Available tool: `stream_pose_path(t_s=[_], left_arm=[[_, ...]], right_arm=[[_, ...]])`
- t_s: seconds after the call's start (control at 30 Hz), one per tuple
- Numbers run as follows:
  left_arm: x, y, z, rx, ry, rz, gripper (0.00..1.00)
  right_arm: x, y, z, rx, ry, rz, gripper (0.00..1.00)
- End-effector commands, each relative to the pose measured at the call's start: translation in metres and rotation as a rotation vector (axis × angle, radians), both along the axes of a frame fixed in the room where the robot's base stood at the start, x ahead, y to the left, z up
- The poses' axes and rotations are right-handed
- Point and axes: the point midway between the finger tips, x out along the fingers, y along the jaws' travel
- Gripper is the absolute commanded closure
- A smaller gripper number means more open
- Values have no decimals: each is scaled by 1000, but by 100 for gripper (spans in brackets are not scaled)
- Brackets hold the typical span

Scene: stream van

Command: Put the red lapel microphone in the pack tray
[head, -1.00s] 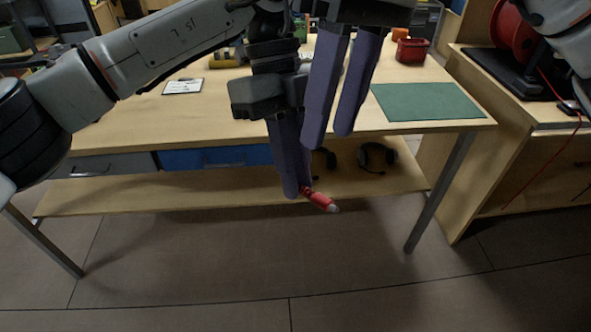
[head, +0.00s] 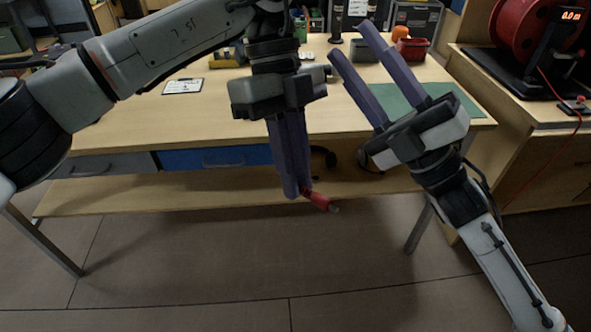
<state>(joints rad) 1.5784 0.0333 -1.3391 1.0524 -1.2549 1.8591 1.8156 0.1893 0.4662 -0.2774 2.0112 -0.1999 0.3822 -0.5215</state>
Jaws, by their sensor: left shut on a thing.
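My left gripper (head: 293,193) points down in front of the workbench and is shut on the red lapel microphone (head: 320,202). The microphone is a small red cylinder with a pale tip, sticking out to the right below the fingertips. My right gripper (head: 350,42) is open and empty, its two long fingers apart and pointing up-left over the bench's right half. I cannot tell for sure which thing is the pack tray. A small red open container (head: 413,50) with an orange thing at it stands at the back right of the bench.
The wooden bench (head: 130,130) is mostly bare, with a green mat (head: 460,102) at right and a white card (head: 183,86) at left. Below are a blue drawer (head: 215,157), a grey drawer (head: 105,165) and a shelf (head: 150,199). A cable reel (head: 520,35) stands at right.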

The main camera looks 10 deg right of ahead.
Motion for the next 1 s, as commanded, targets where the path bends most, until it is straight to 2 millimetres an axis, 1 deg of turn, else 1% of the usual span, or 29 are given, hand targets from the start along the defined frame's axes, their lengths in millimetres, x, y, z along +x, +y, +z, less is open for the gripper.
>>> stream_pose_path(t_s=[0.03, 0.07, 0.1, 0.17, 0.2, 0.27, 0.3, 0.33, 0.37, 0.4, 0.47, 0.5, 0.57, 0.6, 0.67, 0.7, 0.77, 0.8, 0.87, 0.9, 1.0], left_arm=[[0, 0, 0, 0, 0, 0, 100], [0, 0, 0, 0, 0, 0, 100], [0, 0, 0, 0, 0, 0, 100], [0, 0, 0, 0, 0, 0, 100], [0, 0, 0, 0, 0, 0, 100], [0, 0, 0, 0, 0, 0, 100], [0, 0, 0, 0, 0, 0, 100], [0, 0, 0, 0, 0, 0, 100], [0, 0, 0, 0, 0, 0, 100], [0, 0, 0, 0, 0, 0, 100], [0, 0, 0, 0, 0, 0, 100], [0, 0, 0, 0, 0, 0, 100], [0, 0, 0, 0, 0, 0, 100], [0, 0, 0, 0, 0, 0, 100], [0, 0, 0, 0, 0, 0, 100], [0, 0, 0, 0, 0, 0, 100], [0, 0, 0, 0, 0, 0, 100], [0, 0, 0, 0, 0, 0, 100], [0, 0, 0, 0, 0, 0, 100], [0, 0, 0, 0, 0, 0, 100], [0, 0, 0, 0, 0, 0, 100]], right_arm=[[10, -16, -22, 65, 137, -2, 65], [15, -24, -35, 106, 215, -4, 65], [21, -32, -55, 157, 314, -7, 65], [27, -39, -87, 217, 441, -16, 65], [29, -41, -109, 248, 517, -25, 65], [29, -42, -142, 291, 621, -40, 65], [28, -43, -164, 318, 691, -50, 65], [26, -44, -181, 339, 743, -60, 65], [24, -45, -198, 360, 795, -68, 65], [20, -46, -220, 387, 862, -80, 65], [11, -46, -251, 428, 958, -99, 65], [4, -47, -272, 455, 1022, -113, 65], [-8, -47, -303, 495, 1117, -135, 65], [-17, -46, -322, 522, 1179, -149, 65], [-33, -46, -352, 563, 1271, -173, 65], [-45, -45, -370, 589, 1331, -190, 65], [-64, -44, -397, 628, 1420, -216, 65], [-77, -43, -414, 653, 1478, -234, 65], [-98, -41, -438, 691, 1562, -262, 65], [-112, -40, -452, 715, 1612, -280, 65], [-143, -36, -480, 765, 1721, -321, 65]])
